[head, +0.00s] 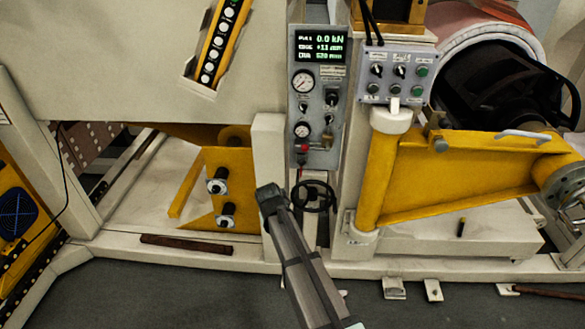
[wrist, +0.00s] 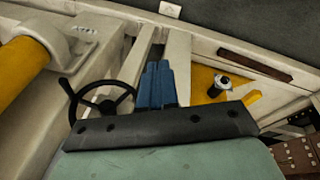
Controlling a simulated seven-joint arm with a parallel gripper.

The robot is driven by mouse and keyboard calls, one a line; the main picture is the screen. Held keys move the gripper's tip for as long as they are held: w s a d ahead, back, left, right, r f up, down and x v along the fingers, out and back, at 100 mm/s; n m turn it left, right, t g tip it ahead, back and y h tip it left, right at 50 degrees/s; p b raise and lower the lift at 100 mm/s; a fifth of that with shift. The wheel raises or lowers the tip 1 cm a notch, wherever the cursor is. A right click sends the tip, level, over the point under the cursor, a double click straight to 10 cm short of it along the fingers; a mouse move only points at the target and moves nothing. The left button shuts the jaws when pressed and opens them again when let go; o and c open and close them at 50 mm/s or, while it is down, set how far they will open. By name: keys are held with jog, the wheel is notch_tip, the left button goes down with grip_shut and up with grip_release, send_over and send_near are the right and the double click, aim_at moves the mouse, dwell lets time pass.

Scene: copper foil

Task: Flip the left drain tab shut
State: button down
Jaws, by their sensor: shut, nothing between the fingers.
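No part is clearly readable as the left drain tab. In the head view, a small red part (head: 303,148) sits low on the left of the grey gauge panel (head: 336,80), below the lower round gauge (head: 302,130). A dark and silver fitting (head: 327,140) is to its right; I cannot tell whether either is a drain tab or how it is set. My gripper (head: 268,194) is below and left of the panel, apart from the red part. In the wrist view my gripper (wrist: 158,68) has its blue fingers together, with nothing between them. The panel is not visible there.
A black handwheel (head: 314,196) is right of my gripper and also shows in the wrist view (wrist: 101,103). A yellow plate with two black knobs (head: 217,186) is to the left. A white post (head: 269,165) stands just behind my gripper. A grey switch box (head: 397,75) is at the upper right.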

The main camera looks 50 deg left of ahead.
aim_at(301, 171)
jog(key=a+r+t, duration=0.2)
jog(key=a+r, duration=1)
jog(key=w+a+r+m+t+h, duration=0.2)
jog(key=w+a+r+m, duration=0.2)
jog(key=w, duration=0.3)
jog(key=shift+r+m, duration=0.9)
jog(key=w+d+f, duration=0.3)
jog(key=w+f, duration=0.5)
jog(key=shift+w+d, duration=0.3)
jog(key=shift+w, duration=0.05)
